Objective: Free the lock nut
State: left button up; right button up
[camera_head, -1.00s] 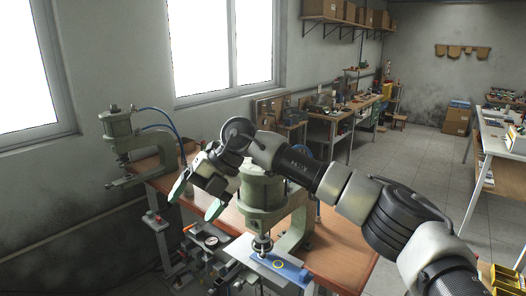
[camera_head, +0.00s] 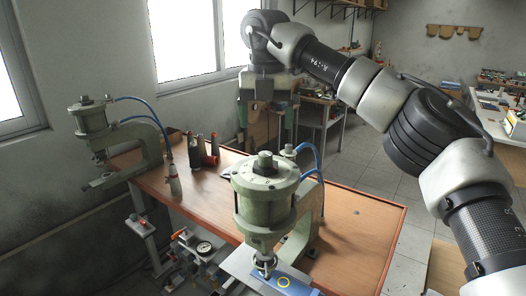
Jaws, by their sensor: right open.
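The near press (camera_head: 266,198) is a green-grey cylinder on a frame at the orange-brown bench's front. A dark nut-like fitting (camera_head: 264,163) sits on its top cap. A metal ram end (camera_head: 265,262) shows below it, over a blue block (camera_head: 288,284) with a yellow ring. I cannot tell for sure which of these parts is the lock nut. My right gripper (camera_head: 267,122) points downward, its two fingers spread apart and empty. In the picture it shows just above the press's top fitting; its distance in depth is unclear. My left gripper is not in view.
A second press (camera_head: 96,118) with a blue hose stands at the bench's far left. Bottles and a red can (camera_head: 207,152) stand on the bench (camera_head: 345,235) behind the near press. Blue hoses (camera_head: 310,158) rise beside the near press. The bench's right part is mostly clear.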

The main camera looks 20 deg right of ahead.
aim_at(266, 156)
jog(key=f, duration=0.1)
jog(key=s+f, duration=0.1)
jog(key=f, duration=0.1)
jog(key=shift+s+p, duration=0.25)
jog(key=shift+p, duration=0.15)
jog(key=shift+w+d+f, duration=0.1)
jog(key=shift+w+f, duration=0.15)
jog(key=shift+f, duration=0.7)
jog(key=f, duration=0.1)
jog(key=w+f+p, duration=0.1)
jog(key=shift+w+f, duration=0.1)
jog(key=shift+f, duration=0.8)
jog(key=shift+s, duration=0.25)
jog(key=shift+c, duration=2.1)
jog(key=c, duration=0.4)
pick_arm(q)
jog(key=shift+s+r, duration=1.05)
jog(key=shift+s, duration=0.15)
pick_arm(e)
jog(key=shift+c, duration=0.5)
